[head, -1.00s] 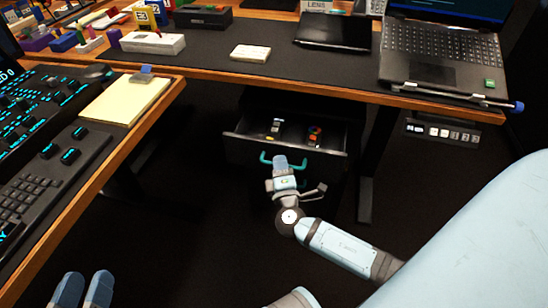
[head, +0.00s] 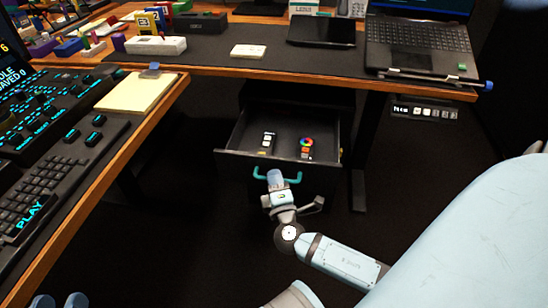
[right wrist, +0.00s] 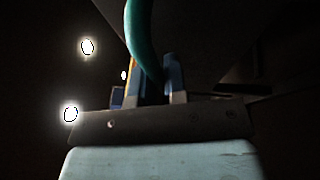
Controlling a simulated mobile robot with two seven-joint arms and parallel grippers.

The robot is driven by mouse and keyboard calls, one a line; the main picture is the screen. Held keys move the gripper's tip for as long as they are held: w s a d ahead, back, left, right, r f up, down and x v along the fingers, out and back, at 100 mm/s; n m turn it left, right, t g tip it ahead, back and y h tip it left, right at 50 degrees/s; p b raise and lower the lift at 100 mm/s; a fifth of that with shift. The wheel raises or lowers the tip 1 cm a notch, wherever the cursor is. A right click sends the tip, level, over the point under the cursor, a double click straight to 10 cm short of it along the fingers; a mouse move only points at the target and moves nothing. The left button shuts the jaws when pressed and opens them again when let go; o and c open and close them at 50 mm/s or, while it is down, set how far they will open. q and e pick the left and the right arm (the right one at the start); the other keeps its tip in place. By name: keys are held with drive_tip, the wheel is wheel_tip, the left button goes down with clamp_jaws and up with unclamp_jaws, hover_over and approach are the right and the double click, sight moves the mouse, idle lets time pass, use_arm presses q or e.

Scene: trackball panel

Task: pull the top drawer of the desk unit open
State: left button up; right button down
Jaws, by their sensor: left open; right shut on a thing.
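The top drawer (head: 232,154) of the black desk unit under the desk stands open, and its inside shows. A teal bar handle (head: 293,179) is on its front. My right gripper (head: 276,180) is shut on the handle, which also shows as a teal curve in the right wrist view (right wrist: 137,40) between the fingers (right wrist: 153,80). My left gripper (head: 73,300) shows only as fingertips at the bottom left edge, apart from the drawer and holding nothing that I can see.
The desk (head: 230,70) above holds a laptop (head: 415,45). A side desk with a control panel (head: 50,130) and a yellow pad (head: 135,93) is at left. Dark floor lies between.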

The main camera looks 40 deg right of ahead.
use_arm(q)
drive_tip(key=shift+s+a, duration=0.3)
drive_tip(key=shift+a, duration=0.05)
use_arm(e)
drive_tip(key=shift+s+a, duration=0.15)
drive_tip(key=shift+a, duration=0.05)
drive_tip(key=c, duration=1.2)
unclamp_jaws()
use_arm(q)
drive_tip(key=shift+w+d+r, duration=0.1)
